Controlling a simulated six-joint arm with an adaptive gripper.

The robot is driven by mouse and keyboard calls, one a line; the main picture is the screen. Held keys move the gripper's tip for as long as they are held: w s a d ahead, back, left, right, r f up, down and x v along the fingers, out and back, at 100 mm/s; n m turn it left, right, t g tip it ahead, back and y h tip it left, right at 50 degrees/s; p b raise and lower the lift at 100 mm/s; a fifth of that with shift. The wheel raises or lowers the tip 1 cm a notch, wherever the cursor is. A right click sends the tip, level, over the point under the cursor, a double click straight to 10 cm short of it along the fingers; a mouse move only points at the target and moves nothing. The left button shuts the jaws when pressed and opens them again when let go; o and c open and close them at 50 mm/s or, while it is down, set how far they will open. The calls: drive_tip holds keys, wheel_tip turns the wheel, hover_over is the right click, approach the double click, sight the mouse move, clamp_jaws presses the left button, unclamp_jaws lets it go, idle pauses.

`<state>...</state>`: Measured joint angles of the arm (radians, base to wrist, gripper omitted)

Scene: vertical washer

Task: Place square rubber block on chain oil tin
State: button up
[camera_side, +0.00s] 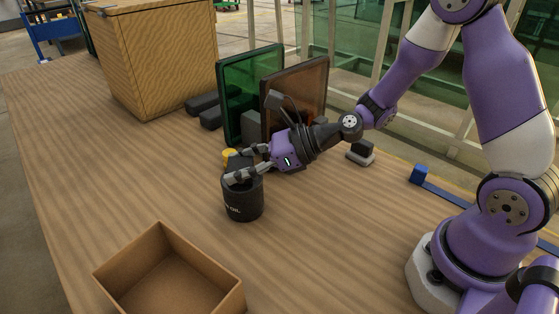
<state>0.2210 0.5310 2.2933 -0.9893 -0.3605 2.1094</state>
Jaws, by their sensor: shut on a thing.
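The chain oil tin (243,203) is a black, upright cylinder with partial white lettering reading "OIL" on the wooden table. My gripper (238,168) reaches in from the right, low over the top of the tin. Its fingers are closed around a small dark block, the square rubber block (239,162), which is largely hidden between them. The block is right at the tin's top. I cannot tell whether it touches the tin or is held just above it.
An open cardboard box (170,268) stands in front of the tin. A yellow item (229,155) shows behind the tin. A green panel (250,95), a brown panel (296,98) and a large wooden crate (155,55) stand behind. A small dark block on a grey base (360,152) sits right. The left table is clear.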

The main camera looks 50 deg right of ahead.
drive_tip(key=o, duration=1.1)
drive_tip(key=shift+o, duration=0.2)
drive_tip(key=shift+s+d+r, duration=0.1)
drive_tip(key=shift+d+r, duration=0.05)
drive_tip(key=s+d+r+n+g+h, duration=0.1)
drive_tip(key=s+d+r+n+h, duration=0.2)
drive_tip(key=n, duration=0.6)
drive_tip(key=s+d+r+n+g+h, duration=0.1)
drive_tip(key=s+d+r+n+h, duration=0.1)
drive_tip(key=s+n, duration=0.5)
drive_tip(key=s+d+r+n+g+h, duration=0.2)
drive_tip(key=s+d+n, duration=0.4)
drive_tip(key=n, duration=0.5)
drive_tip(key=r+h, duration=0.1)
drive_tip(key=h, duration=0.1)
drive_tip(key=shift+d+r+h, duration=0.25)
drive_tip(key=shift+r+h, duration=0.05)
